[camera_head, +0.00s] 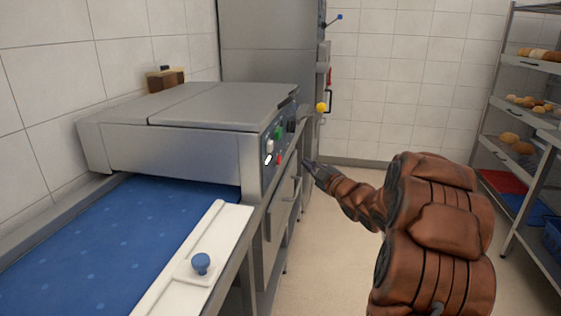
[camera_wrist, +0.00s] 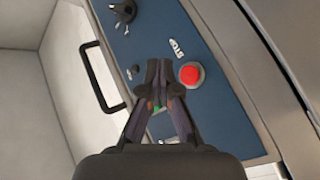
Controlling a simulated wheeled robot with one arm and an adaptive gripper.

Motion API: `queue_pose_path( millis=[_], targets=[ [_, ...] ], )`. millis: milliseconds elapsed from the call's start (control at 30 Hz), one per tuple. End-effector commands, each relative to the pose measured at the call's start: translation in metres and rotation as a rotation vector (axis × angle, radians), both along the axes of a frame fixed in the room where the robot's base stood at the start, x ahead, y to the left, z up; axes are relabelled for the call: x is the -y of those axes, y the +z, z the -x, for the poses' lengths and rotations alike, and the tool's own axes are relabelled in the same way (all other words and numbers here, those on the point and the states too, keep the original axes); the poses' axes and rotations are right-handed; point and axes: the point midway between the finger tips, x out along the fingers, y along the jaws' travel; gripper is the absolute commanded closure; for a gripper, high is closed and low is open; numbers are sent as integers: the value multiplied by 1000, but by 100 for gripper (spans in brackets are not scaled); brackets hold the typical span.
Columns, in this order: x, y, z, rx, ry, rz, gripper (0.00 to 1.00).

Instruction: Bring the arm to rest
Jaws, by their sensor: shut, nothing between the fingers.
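My arm, in a brown padded cover, reaches from the lower right of the head view toward the machine's front side. My gripper (camera_head: 312,168) is at its end, just right of the steel machine (camera_head: 205,110). In the wrist view my gripper (camera_wrist: 164,72) is shut, with its fingertips together and nothing held. The fingertips show in front of a blue control panel (camera_wrist: 215,110), just left of a round red button (camera_wrist: 191,74). I cannot tell whether they touch the panel.
A blue belt (camera_head: 110,245) with a white side strip and a blue knob (camera_head: 200,263) runs toward the camera. A yellow ball knob (camera_head: 321,107) sticks out behind the machine. A bread rack (camera_head: 515,135) stands at the right. The floor (camera_head: 310,265) between is clear.

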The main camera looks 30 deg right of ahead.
Motion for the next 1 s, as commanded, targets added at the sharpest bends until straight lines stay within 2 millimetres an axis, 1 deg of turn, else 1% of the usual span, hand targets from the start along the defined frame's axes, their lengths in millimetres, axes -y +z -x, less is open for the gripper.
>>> queue_pose_path(
  millis=[400,567,667,767,867,1000],
  targets=[
    [-1,0,0,-3,-2,-1,100],
    [-8,-5,-4,-72,-37,-17,100],
    [-17,-14,-4,-162,-85,-47,100],
    [-26,-25,1,-266,-145,-84,100],
    [-37,-38,11,-375,-208,-127,100],
    [-56,-58,35,-524,-291,-190,100]
  ],
)
